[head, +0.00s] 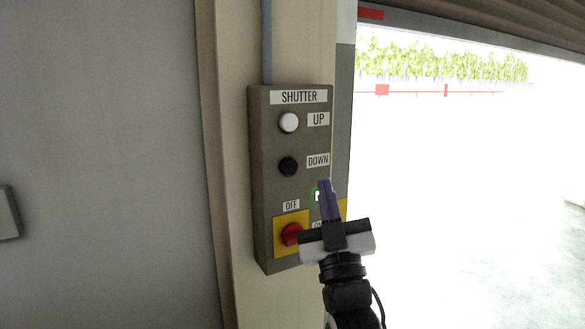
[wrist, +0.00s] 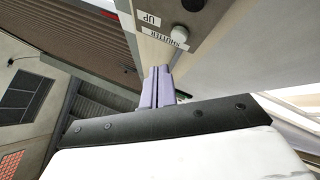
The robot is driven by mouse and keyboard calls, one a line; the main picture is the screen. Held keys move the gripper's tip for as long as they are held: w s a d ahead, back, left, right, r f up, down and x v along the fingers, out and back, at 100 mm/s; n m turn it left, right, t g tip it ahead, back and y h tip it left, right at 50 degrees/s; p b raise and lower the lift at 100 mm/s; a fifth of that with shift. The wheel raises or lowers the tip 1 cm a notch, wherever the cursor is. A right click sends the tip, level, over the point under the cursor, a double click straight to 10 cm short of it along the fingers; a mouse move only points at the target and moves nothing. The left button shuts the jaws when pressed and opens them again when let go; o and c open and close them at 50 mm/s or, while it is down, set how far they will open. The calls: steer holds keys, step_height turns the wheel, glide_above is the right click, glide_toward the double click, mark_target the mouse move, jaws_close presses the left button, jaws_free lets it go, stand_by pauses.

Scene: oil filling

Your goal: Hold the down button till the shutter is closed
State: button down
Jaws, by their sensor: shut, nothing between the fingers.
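The black down button (head: 288,166) sits on the grey shutter panel (head: 262,140), beside the label DOWN and below the white up button (head: 289,122). My gripper (head: 325,183) is shut and empty, with its purple fingers pointing up. In the head view its tips appear right of and slightly below the down button; no contact shows.
A red knob (head: 291,234) on a yellow plate is low on the panel, partly behind my gripper. A green light (head: 317,195) shows beside the fingers. The panel is on a beige post (head: 236,200); a grey wall (head: 110,150) lies left, the bright doorway right.

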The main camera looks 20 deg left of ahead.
mark_target(289, 167)
steer(key=shift+w+a+p, duration=0.4)
steer(key=shift+w+a, duration=0.5)
steer(key=shift+a, duration=0.25)
steer(key=shift+w+a+p, duration=0.45)
steer(key=shift+w+a, duration=0.45)
steer(key=shift+a, duration=0.25)
steer(key=shift+w+a+p, duration=0.4)
steer(key=shift+w+a, duration=0.5)
steer(key=shift+a, duration=0.25)
steer(key=shift+w+a, duration=0.25)
steer(key=shift+a, duration=0.1)
